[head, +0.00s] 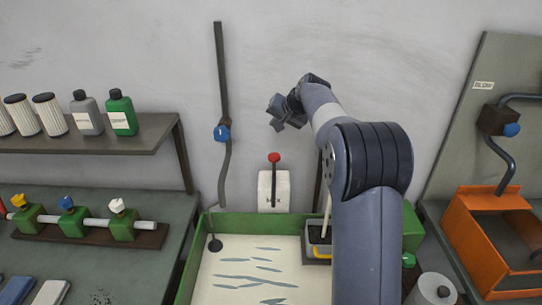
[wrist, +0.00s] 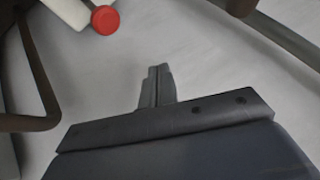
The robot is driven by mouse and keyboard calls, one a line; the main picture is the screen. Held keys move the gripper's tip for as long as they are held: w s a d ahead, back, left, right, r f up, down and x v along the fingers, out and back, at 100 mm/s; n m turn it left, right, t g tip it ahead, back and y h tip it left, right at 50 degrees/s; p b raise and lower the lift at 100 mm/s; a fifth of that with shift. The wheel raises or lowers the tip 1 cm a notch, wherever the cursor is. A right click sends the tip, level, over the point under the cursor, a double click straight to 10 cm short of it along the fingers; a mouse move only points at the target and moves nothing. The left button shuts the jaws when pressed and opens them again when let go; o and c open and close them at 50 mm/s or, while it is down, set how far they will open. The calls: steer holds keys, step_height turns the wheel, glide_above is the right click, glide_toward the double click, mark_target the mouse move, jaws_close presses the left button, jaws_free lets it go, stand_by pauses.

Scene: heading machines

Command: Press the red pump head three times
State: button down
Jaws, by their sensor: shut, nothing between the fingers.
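In the wrist view my gripper's fingers (wrist: 158,72) are together and empty, below and right of the pump head.
A pipe with a blue valve (head: 221,132) runs down the wall left of the bottle. A shelf (head: 110,135) holds several bottles and cylinders. The green tray (head: 190,262) lies in front. An orange box (head: 480,240) stands at right. The wall around my gripper is bare.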

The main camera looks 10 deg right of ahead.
mark_target(275, 156)
steer(key=shift+f, duration=0.1)
step_height(275, 156, down, 9)
steer(key=b, duration=0.7)
steer(key=shift+r, duration=0.2)
steer(key=shift+f, duration=0.1)
stand_by(1.5)
steer(key=shift+f+b, duration=0.3)
steer(key=shift+b, duration=0.1)
steer(key=shift+f+b, duration=0.95)
steer(key=shift+f, duration=0.4)
stand_by(0.8)
stand_by(0.4)
steer(key=shift+r+p, duration=1.45)
steer(key=shift+r, duration=0.25)
steer(key=shift+r+p, duration=2.1)
steer(key=shift+r, duration=0.5)
